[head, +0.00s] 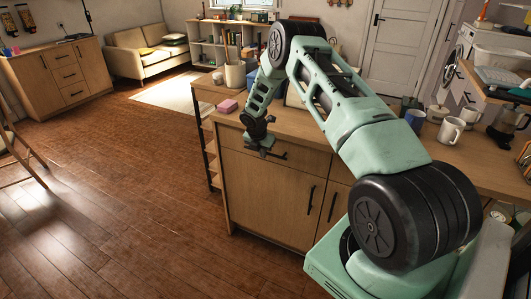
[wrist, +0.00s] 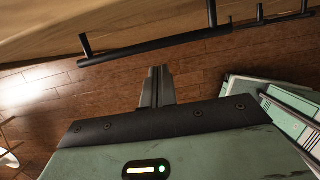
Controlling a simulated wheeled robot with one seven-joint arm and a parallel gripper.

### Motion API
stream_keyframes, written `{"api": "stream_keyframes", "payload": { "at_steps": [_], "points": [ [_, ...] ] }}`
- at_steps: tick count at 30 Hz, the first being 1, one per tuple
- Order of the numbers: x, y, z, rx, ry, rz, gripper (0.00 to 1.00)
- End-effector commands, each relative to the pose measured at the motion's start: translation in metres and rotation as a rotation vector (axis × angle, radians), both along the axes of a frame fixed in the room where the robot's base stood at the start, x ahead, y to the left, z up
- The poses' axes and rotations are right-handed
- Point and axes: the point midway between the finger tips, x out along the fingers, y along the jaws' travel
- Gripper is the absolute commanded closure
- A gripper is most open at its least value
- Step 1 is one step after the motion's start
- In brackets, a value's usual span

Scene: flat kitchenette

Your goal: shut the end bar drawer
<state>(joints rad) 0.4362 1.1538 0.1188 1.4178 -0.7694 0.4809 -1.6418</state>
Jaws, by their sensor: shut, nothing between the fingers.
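The end bar drawer (head: 300,160) is the light wood front under the counter's left end, with a black bar handle. In the head view it looks about flush with the cabinet; any small gap is hidden by my arm. My gripper (head: 259,151) is in front of the drawer's left part and covers some of its front and handle. In the wrist view my gripper (wrist: 157,72) has its fingers together and empty. A long black handle (wrist: 150,46) crosses beyond the fingertips, with a visible gap between. I cannot tell if the gripper touches the front.
Cabinet doors (head: 262,195) with black handles are below the drawer. The counter holds a pink block (head: 228,106), a utensil pot (head: 235,76) and several mugs (head: 451,130) at right. An open shelf stands at the counter's left end.

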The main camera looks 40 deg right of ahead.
Motion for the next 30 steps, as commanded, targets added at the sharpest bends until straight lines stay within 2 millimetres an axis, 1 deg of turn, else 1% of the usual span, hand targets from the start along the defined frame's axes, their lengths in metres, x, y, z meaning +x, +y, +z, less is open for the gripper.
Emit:
{"api": "stream_keyframes", "payload": {
  "at_steps": [1,2,9,12,15,21,28,29,30],
  "points": [
    [0.002,0.012,0.004,0.002,0.002,0.005,1.00],
    [0.002,0.018,0.005,0.003,0.004,0.004,1.00],
    [-0.005,0.032,0.053,0.005,0.002,0.000,1.00],
    [-0.007,0.038,0.070,0.005,0.003,0.001,1.00],
    [-0.008,0.042,0.084,0.006,0.004,0.000,1.00],
    [-0.010,0.046,0.096,0.007,0.006,0.000,1.00],
    [-0.010,0.046,0.097,0.008,0.008,0.001,1.00],
    [-0.010,0.050,0.099,0.010,0.005,-0.002,1.00],
    [-0.010,0.058,0.103,0.016,-0.001,-0.011,1.00]
  ]
}}
